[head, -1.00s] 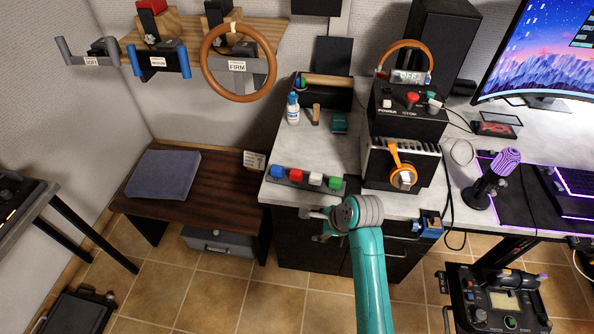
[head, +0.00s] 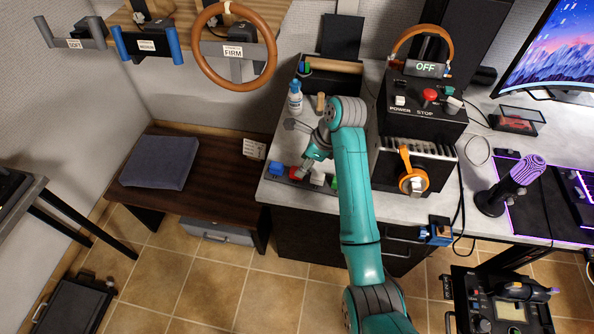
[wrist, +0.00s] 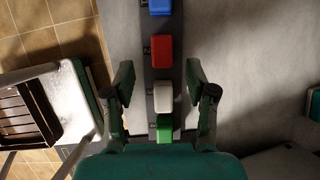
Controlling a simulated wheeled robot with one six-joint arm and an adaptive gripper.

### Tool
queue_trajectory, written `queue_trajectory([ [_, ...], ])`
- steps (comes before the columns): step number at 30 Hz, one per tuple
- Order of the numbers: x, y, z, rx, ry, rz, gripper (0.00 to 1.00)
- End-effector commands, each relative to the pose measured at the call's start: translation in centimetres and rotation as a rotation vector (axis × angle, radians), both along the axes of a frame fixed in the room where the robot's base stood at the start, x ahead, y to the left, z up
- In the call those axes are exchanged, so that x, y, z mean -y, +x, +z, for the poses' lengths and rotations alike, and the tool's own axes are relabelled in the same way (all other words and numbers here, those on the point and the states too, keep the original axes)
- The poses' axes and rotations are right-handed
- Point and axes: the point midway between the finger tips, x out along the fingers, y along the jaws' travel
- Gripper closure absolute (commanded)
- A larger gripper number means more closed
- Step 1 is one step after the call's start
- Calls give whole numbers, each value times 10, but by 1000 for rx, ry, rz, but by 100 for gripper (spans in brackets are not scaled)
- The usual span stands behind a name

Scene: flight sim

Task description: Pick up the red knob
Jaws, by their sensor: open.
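The red knob (wrist: 162,51) is a small rounded block on a dark strip (wrist: 146,30) at the desk's front edge. In the head view the red knob (head: 297,173) sits between the blue and white knobs, partly hidden by my gripper. My gripper (head: 305,168) is over the strip, pointing down. In the wrist view my gripper (wrist: 160,80) is open and empty, its fingers on either side of the strip, level with the gap between the red and white knobs.
The blue knob (wrist: 160,6), white knob (wrist: 163,96) and green knob (wrist: 164,128) share the strip. A white bottle (head: 295,97) stands behind. A black control box (head: 424,108) is to the right. The desk (wrist: 235,70) beside the strip is mostly clear.

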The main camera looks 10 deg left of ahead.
Motion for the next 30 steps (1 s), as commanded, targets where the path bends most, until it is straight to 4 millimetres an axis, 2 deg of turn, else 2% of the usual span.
queue_trajectory([
  [5,-6,1,-11,-1,0,0,44],
  [13,-21,5,-43,-1,0,0,44],
  [23,-23,6,-49,1,1,1,44],
  [30,-23,6,-49,1,1,1,100],
])
